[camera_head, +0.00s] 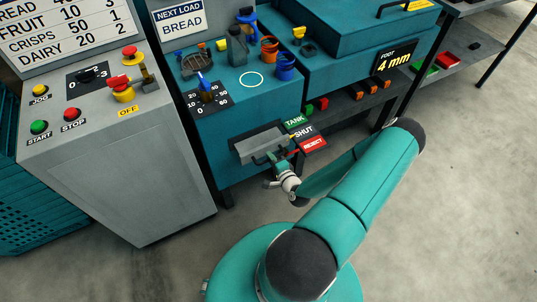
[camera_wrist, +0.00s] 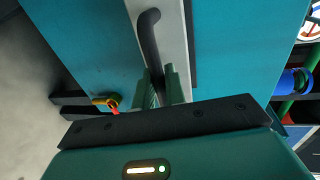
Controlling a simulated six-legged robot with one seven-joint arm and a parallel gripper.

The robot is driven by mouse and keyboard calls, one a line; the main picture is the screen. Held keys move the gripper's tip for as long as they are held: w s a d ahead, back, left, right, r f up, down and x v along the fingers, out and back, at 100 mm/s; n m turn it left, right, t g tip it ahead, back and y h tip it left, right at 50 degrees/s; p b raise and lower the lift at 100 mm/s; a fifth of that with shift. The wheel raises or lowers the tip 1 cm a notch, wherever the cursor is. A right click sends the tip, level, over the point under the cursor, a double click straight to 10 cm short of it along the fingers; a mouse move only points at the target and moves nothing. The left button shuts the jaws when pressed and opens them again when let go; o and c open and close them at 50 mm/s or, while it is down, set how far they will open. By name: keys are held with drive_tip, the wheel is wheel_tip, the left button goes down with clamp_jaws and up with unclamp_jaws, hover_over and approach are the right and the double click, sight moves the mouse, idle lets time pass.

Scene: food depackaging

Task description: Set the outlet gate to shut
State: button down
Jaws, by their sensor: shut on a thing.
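The outlet gate (camera_head: 258,146) is a grey plate on the front of the teal machine, with a dark handle. In the wrist view the black curved handle (camera_wrist: 149,38) stands on the grey plate (camera_wrist: 174,30). My gripper (camera_head: 273,161) is at the lower right of the gate. In the wrist view its green fingers (camera_wrist: 161,86) are shut on the lower end of the handle. Beside the gate are the labels TANK (camera_head: 295,121), SHUT (camera_head: 303,132) and REJECT (camera_head: 313,144). A small red piece by my gripper is nearest REJECT; the exact setting is unclear.
A grey control cabinet (camera_head: 150,185) with buttons stands at the left. Above the gate, the machine top (camera_head: 226,119) holds a dial, a bottle and blue and orange cups. A shelf with bins is at the right. The floor (camera_head: 440,220) is clear at the right.

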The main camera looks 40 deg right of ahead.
drive_tip(key=c, duration=1.5)
unclamp_jaws()
drive_tip(key=v, duration=1.3)
drive_tip(key=shift+s+a+r, duration=0.1)
drive_tip(key=shift+s+a, duration=0.05)
drive_tip(key=shift+s, duration=0.2)
drive_tip(key=shift+w, duration=0.1)
